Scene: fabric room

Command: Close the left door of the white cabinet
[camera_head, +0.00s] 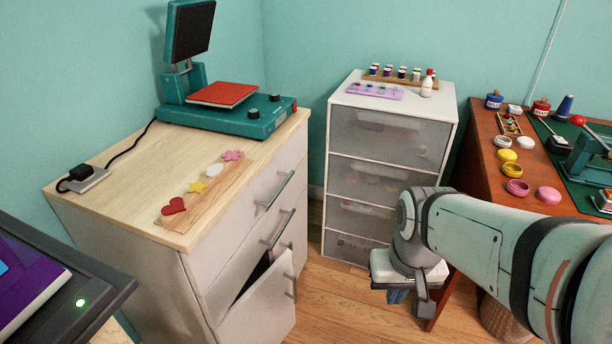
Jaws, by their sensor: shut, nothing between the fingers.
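The white cabinet (205,290) with a pale wood top stands at the left. Its front has two drawers with bar handles above a low door. This left door (262,308) stands partly open, swung out toward the room, with a dark gap (254,276) behind its top edge. The door's vertical metal handle (291,287) is near its right edge. My gripper (413,301) hangs low to the right of the door, well apart from it, in front of the drawer unit. It is shut and empty; its fingertips are partly hidden by its own body.
A drawer unit (391,138) with translucent fronts stands behind my gripper. A brown desk (478,170) with jars is at the right. A teal press (225,116) stands on the cabinet. Wood floor (335,305) is clear between door and gripper.

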